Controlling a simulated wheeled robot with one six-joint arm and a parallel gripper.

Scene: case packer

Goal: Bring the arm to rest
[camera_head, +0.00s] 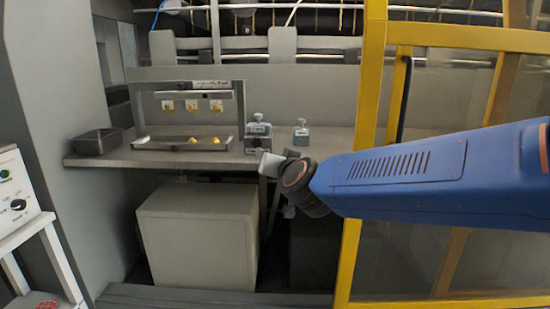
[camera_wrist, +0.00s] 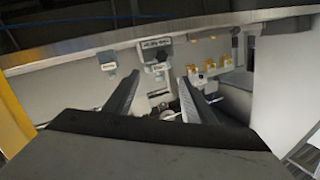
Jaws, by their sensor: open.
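My gripper (camera_wrist: 159,80) shows in the wrist view with its two dark fingers apart and nothing held between them. In the head view my blue arm (camera_head: 420,175) reaches in from the right, level with the bench edge. The wrist end (camera_head: 297,178) is in front of the bench, and the fingers are mostly hidden there. A grey labelled box with a knob (camera_head: 257,130) stands on the bench just behind and above the wrist end. It also shows beyond the fingers in the wrist view (camera_wrist: 156,52). I cannot tell the gap between them.
A yellow frame (camera_head: 362,150) stands close by my arm. On the grey bench (camera_head: 180,158) are a small box (camera_head: 301,132), a rack with yellow tags (camera_head: 190,104) and a dark tray (camera_head: 97,141). A pale cabinet (camera_head: 200,235) is below. A control panel (camera_head: 15,190) is at left.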

